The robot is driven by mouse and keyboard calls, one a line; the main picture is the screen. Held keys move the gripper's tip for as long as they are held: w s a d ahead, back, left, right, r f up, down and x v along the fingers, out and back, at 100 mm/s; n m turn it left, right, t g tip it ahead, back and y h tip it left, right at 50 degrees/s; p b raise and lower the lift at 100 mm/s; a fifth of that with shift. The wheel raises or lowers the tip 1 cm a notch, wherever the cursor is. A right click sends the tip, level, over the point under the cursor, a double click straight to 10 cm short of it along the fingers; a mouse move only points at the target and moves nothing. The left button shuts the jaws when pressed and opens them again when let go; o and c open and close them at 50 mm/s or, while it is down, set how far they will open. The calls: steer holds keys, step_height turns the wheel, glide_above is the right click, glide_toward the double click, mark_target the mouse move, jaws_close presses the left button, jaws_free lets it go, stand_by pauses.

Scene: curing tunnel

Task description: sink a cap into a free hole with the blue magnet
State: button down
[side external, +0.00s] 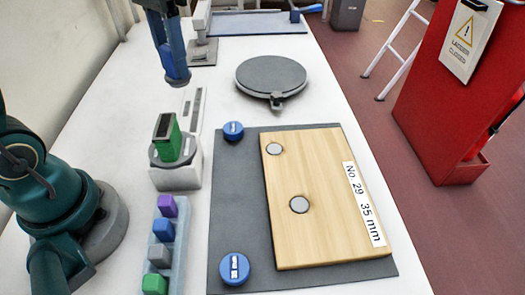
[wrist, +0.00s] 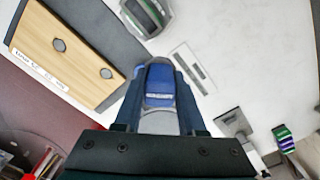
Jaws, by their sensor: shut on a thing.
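My gripper (side external: 176,72) is at the upper left of the side view, above the bench and behind the scale. In the wrist view it is shut on the blue magnet (wrist: 159,78), a blue block with a pale label. The wooden board (side external: 322,235), labelled "No. 29 35 mm", lies on a grey mat (side external: 232,200), apart from the gripper. Two grey round spots, a far one (side external: 274,149) and a near one (side external: 299,204), show in the board. I cannot tell whether they are caps or open holes. No loose cap shows clearly under the magnet.
A scale (side external: 175,178) bears a green block (side external: 168,140). A rack (side external: 178,250) holds purple, blue, grey and green blocks. Two blue discs, far (side external: 233,130) and near (side external: 235,267), sit on the mat. A round grey plate (side external: 270,74) stands behind it.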

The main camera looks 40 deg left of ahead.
steer(key=shift+r, duration=3.05)
steer(key=shift+w, duration=0.15)
step_height(320, 180, down, 7)
steer(key=shift+r, duration=0.2)
steer(key=shift+s+f, duration=0.2)
steer(key=shift+f, duration=0.05)
